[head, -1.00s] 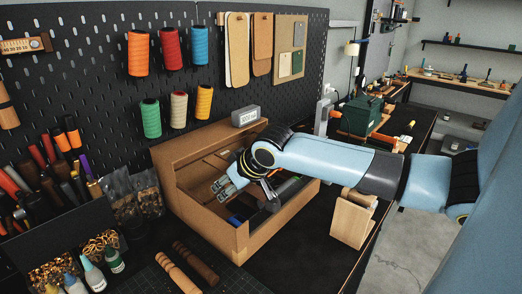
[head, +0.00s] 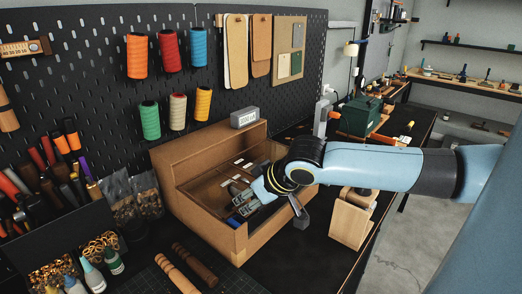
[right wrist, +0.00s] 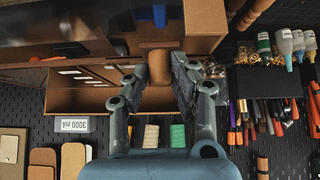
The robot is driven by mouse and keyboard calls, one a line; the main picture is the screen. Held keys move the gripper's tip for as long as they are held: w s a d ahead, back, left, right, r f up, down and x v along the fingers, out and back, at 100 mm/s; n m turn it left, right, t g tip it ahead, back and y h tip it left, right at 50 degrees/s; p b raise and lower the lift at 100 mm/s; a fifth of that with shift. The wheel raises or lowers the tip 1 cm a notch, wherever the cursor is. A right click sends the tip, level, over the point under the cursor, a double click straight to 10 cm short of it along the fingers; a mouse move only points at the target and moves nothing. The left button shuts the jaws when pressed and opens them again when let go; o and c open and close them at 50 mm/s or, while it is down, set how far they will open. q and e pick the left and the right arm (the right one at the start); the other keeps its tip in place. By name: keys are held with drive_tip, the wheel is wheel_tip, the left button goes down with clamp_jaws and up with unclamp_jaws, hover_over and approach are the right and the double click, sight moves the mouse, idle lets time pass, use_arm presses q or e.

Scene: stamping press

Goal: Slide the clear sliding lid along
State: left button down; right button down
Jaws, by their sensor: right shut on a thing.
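The open-fronted wooden box (head: 205,224) stands on the dark bench, and part of it shows in the right wrist view (right wrist: 204,22). The clear sliding lid is hard to make out against the box's inside, so I cannot tell its edges. My right gripper (head: 239,200) reaches into the box from the right, low over its front part. In the right wrist view, my right gripper (right wrist: 160,72) has both fingers closed around a brown, rounded knob (right wrist: 160,66). I cannot tell for certain that the knob belongs to the lid. My left gripper is out of view.
A grey meter (head: 244,116) sits on the box's back ledge. A wooden block stand (head: 350,222) is close to the right of the box. Two wooden handles (head: 190,265) lie in front. A tool rack and bottles (head: 92,273) crowd the left.

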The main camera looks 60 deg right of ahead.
drive_tip(key=shift+s+a+f, duration=0.1)
drive_tip(key=shift+s+f, duration=0.05)
drive_tip(key=shift+s, duration=0.85)
drive_tip(key=shift+s+a+f, duration=0.1)
drive_tip(key=shift+s, duration=0.85)
drive_tip(key=c, duration=1)
unclamp_jaws()
drive_tip(key=shift+w, duration=0.15)
drive_tip(key=shift+r, duration=0.25)
drive_tip(key=shift+v, duration=3.6)
drive_tip(key=shift+f, duration=0.1)
